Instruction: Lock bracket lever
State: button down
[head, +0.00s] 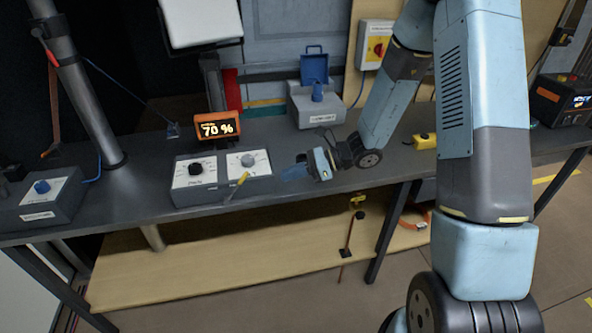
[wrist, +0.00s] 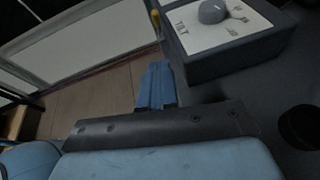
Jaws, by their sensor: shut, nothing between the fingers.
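My gripper (head: 296,172) is shut and empty, its blue fingers pointing left above the bench, just right of the two-dial control box. In the wrist view the closed blue fingers (wrist: 156,85) show beside the box marked TILT. No part is clearly labelled as the bracket lever. A yellow lever (head: 237,187) slants up at the front of the control box, left of my gripper and apart from it; a yellow tip (wrist: 155,18) shows in the wrist view.
The dial box (head: 222,177) stands on the dark bench (head: 130,193), below a display reading 70 % (head: 218,128). A grey pole (head: 85,95) and a blue-knob box (head: 42,197) are at left. A grey box with a blue top (head: 316,105) stands behind my gripper.

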aim_at(246, 179)
jog(key=a, duration=0.7)
jog(key=shift+s+a+f, duration=0.1)
jog(key=shift+s+a, duration=0.05)
jog(key=shift+s, duration=0.1)
jog(key=shift+a+r, duration=0.2)
jog(key=shift+a, duration=0.2)
